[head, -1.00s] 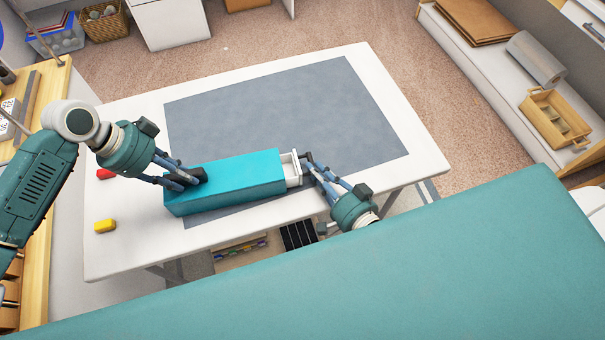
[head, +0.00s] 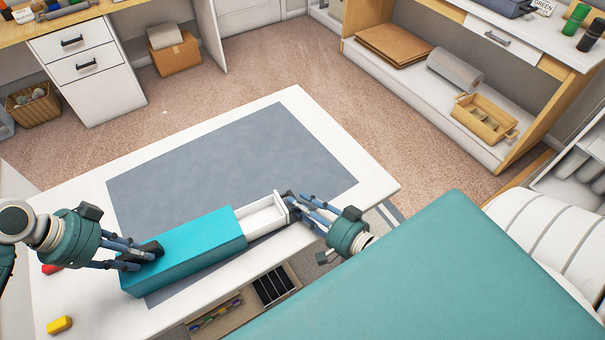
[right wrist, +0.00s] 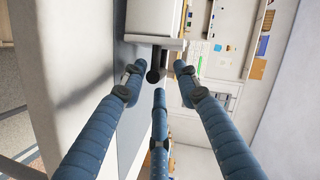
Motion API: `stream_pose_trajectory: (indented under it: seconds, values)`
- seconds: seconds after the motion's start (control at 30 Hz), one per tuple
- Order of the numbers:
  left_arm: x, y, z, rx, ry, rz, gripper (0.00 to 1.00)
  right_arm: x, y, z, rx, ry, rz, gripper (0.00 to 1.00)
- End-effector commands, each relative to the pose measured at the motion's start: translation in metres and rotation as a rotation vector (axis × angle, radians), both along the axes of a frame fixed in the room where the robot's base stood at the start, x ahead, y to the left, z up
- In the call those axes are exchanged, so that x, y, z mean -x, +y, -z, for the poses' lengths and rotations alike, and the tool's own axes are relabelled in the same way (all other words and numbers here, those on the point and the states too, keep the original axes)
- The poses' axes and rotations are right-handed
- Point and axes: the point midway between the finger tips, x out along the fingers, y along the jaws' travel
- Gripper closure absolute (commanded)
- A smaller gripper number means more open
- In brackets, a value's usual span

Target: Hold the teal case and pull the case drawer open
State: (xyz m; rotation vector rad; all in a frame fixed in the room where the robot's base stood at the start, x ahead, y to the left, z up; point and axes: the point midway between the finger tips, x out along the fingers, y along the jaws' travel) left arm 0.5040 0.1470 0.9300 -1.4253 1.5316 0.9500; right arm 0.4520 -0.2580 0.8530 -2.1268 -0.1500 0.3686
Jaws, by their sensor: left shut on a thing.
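The teal case (head: 185,250) lies on the grey mat near the table's front edge. Its white drawer (head: 262,213) sticks out of the right end, open and empty inside. My left gripper (head: 143,254) is shut on the left end of the case. My right gripper (head: 293,207) is at the drawer's outer end. In the right wrist view its fingers (right wrist: 158,80) are spread around a dark knob (right wrist: 153,74) on the drawer front (right wrist: 160,43), with gaps beside it. The case's far side is hidden.
The grey mat (head: 230,165) is clear behind the case on the white table (head: 368,183). A yellow block (head: 59,324) and a partly hidden red block (head: 51,269) lie to the left. An open container with dark slots (head: 272,287) is below the table's front edge.

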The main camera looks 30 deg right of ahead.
Motion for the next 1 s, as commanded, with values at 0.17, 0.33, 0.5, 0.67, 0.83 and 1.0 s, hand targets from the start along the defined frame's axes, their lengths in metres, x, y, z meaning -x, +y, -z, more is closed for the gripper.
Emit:
stream_pose_trajectory:
  seconds: [0.17,0.33,0.5,0.67,0.83,1.0]
  values:
    - [0.005,0.004,0.008,-0.013,0.016,0.0,1.0,0.004,0.0,0.002,0.001,0.004,-0.001,0.69]
    - [0.005,0.004,0.008,-0.012,0.017,0.0,1.0,0.026,-0.006,-0.001,0.002,0.008,-0.002,0.69]
    - [0.005,0.004,0.008,-0.012,0.016,-0.001,1.0,0.061,-0.016,-0.009,0.001,0.007,-0.002,0.69]
    - [0.005,0.004,0.008,-0.012,0.017,0.0,1.0,0.091,-0.024,-0.016,0.0,0.004,-0.001,0.69]
    - [0.005,0.004,0.008,-0.013,0.017,0.0,1.0,0.11,-0.03,-0.021,-0.002,0.001,0.0,0.69]
    - [0.005,0.004,0.008,-0.013,0.017,-0.001,1.0,0.116,-0.032,-0.024,-0.002,-0.002,0.0,0.69]
